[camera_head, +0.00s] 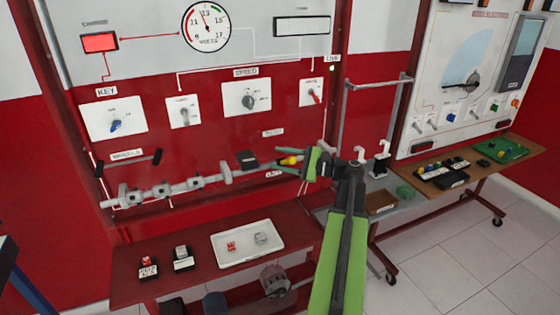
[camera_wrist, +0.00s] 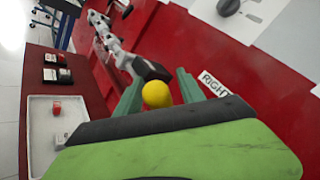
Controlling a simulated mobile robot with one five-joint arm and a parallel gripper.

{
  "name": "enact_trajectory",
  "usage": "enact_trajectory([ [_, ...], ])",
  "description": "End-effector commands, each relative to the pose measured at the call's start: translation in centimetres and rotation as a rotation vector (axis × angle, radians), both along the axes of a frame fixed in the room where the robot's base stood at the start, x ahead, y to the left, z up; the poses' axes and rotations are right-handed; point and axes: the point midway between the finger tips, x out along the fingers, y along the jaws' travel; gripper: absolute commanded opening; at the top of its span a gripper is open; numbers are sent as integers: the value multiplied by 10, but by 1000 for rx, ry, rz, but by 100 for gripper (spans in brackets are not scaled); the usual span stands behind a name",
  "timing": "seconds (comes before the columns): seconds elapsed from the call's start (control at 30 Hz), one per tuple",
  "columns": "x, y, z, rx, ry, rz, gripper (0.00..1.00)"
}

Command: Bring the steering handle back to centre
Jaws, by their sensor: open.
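The steering handle shows as a yellow knob (camera_head: 290,160) at the right end of the grey linkage shaft on the red panel. In the wrist view the yellow knob (camera_wrist: 157,94) sits between my two green fingers. My gripper (camera_head: 284,160) is open around the knob, and it also shows in the wrist view (camera_wrist: 160,93). I cannot tell whether either finger touches the knob. A dark block (camera_head: 247,159) lies just beyond the knob; in the wrist view it is directly behind it. The handle's stem is mostly hidden.
A RIGHT label (camera_wrist: 214,83) is on the panel beside my finger. Above are the SPEED dial (camera_head: 249,98) and other switches. Below, a red bench holds a white tray (camera_head: 225,262) with small blocks. A metal-framed trolley (camera_head: 390,205) stands to the right.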

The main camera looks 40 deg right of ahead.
Motion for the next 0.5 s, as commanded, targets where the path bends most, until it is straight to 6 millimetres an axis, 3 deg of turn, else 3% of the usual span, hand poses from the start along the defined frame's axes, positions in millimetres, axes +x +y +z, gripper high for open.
enact_trajectory([
  [0.13, 0, 0, 0, 0, 0, 0, 45],
  [0.5, -1, -1, 0, 0, 0, 0, 0],
])
